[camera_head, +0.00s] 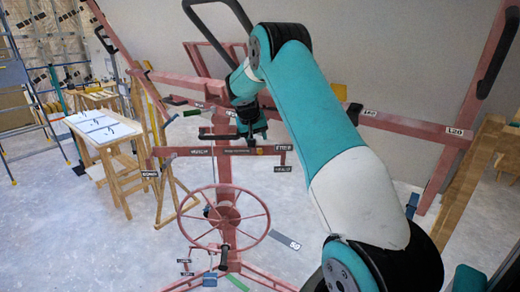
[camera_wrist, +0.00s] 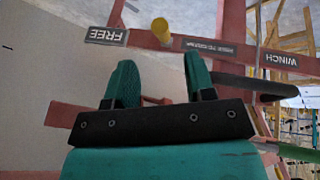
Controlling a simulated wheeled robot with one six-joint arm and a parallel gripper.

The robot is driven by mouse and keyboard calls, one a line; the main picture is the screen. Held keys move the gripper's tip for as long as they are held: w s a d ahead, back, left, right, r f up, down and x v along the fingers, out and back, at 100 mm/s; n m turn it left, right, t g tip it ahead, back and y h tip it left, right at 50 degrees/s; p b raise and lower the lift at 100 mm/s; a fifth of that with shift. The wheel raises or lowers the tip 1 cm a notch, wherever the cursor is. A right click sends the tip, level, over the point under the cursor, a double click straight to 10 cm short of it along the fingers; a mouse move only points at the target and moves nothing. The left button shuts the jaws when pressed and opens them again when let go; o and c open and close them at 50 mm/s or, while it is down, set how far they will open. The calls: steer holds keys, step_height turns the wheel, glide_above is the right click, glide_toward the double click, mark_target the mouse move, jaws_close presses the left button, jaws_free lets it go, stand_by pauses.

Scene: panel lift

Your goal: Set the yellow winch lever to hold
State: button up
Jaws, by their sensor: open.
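The yellow winch lever shows in the wrist view as a short yellow rod with a round end (camera_wrist: 160,32). It stands out from a red bar (camera_wrist: 205,48), between a FREE label (camera_wrist: 107,36) and a small label too blurred to read. My gripper (camera_wrist: 158,70) is open and empty, with its two teal fingers pointing towards the bar. The yellow end appears just beyond the fingertips, roughly between them, and apart from both. In the head view my gripper (camera_head: 252,138) is at the red crossbar, and I cannot clearly make out the lever there.
A WINCH label (camera_wrist: 280,60) is on the same bar. Below the crossbar is a large red handwheel (camera_head: 224,216). A dark rod passes right of my fingers in the wrist view. A wooden stand with a white sheet (camera_head: 103,127) is at left. Grey floor lies around.

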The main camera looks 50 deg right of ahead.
mark_target(260, 150)
steer(key=p+x, duration=0.3)
steer(key=x, duration=0.6)
steer(key=shift+f, duration=0.25)
steer(key=shift+d, duration=0.1)
jaws_close()
